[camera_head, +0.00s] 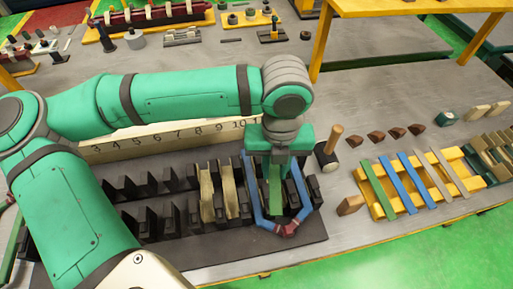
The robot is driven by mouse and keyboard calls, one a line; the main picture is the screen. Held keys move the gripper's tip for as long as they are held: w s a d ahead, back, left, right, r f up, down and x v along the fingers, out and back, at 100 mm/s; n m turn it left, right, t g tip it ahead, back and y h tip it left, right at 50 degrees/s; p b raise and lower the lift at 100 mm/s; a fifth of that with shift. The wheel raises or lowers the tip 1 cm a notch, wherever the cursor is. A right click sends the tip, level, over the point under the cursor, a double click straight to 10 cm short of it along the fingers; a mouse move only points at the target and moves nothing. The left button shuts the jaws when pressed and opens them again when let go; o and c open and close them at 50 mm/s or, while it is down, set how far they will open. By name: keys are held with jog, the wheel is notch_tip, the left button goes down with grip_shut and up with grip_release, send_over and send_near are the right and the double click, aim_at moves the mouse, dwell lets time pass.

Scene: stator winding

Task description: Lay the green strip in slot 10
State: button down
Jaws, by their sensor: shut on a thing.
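My gripper (277,170) is at the right end of the dark stator block (190,254), below the number 10 on the pale number board (160,143). It is shut on a green strip (275,197), which extends from under the gripper toward the front of the block. A blue coil (252,200) with a dark red wrapped front end (287,230) surrounds this part of the block. The gripper hides much of slot 10, so I cannot tell whether the strip rests in it or is just above it.
Two cream liners (230,190) stand in slots left of the gripper. A yellow rack (408,206) at right bears green, blue and beige strips. A wooden-handled mallet (329,148) and several brown wedges (376,137) lie between. Tools and parts fill the back table.

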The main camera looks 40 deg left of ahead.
jog(key=n, duration=0.2)
send_over(251, 183)
jog(key=f, duration=0.1)
jog(key=shift+f, duration=2)
jog(key=shift+f, duration=3.15)
jog(key=c, duration=1.4)
grip_release()
jog(key=shift+r, duration=0.9)
notch_tip(251, 183, up, 7)
jog(key=shift+r, duration=0.2)
